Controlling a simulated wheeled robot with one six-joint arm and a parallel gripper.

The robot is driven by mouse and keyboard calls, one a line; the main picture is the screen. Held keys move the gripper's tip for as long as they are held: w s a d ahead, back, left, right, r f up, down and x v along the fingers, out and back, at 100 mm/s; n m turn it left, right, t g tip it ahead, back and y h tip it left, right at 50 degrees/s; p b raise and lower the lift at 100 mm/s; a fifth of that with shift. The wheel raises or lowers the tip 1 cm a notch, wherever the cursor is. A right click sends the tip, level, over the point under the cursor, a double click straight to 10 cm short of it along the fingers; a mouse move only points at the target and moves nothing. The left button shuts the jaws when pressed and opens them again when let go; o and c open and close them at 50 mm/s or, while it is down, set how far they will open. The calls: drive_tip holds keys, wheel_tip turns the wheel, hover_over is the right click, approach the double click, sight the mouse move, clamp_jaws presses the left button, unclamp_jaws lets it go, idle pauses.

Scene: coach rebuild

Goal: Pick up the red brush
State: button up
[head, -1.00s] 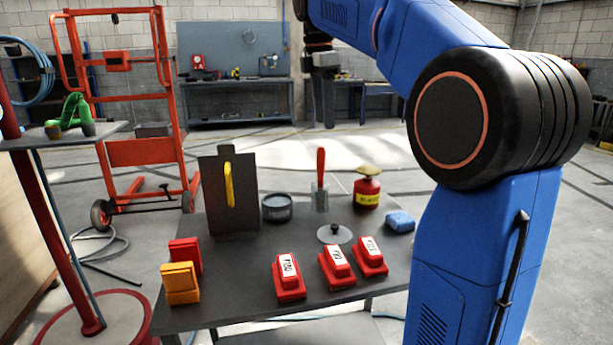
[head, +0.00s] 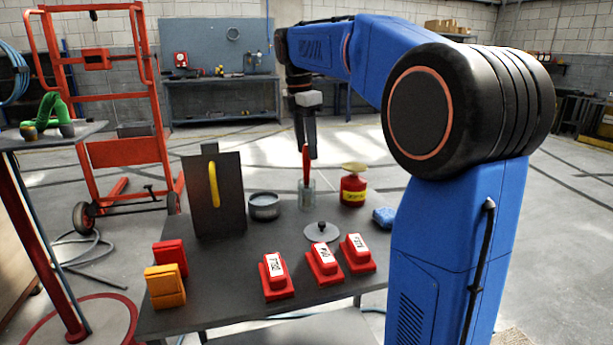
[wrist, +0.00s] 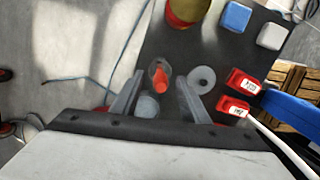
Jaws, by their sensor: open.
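The red brush (head: 306,168) stands upright, handle up, in a clear jar (head: 306,197) towards the back of the dark table. Its lower end is inside the jar. My gripper (head: 306,152) points down at the handle's top, which shows between the two fingers in the head view. In the wrist view, the red handle (wrist: 161,76) also lies between the tips of my open gripper (wrist: 159,78). There is a gap on each side of the handle, and nothing is held. How deep the handle sits between the fingers is hard to tell.
A red and yellow can (head: 353,190) stands right of the jar, a grey tin (head: 264,206) left. A grey knobbed disc (head: 321,232) lies in front. A dark upright board (head: 215,195) with a yellow handle, red labelled blocks (head: 324,264) and a blue sponge (head: 384,216) are also on the table.

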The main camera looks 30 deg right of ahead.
sight(308, 165)
drive_tip(key=shift+s+d+f, duration=0.1)
drive_tip(key=shift+f, duration=1.45)
drive_tip(key=shift+d+f, duration=0.1)
drive_tip(key=shift+f, duration=1.4)
drive_tip(key=shift+c, duration=0.6)
clamp_jaws()
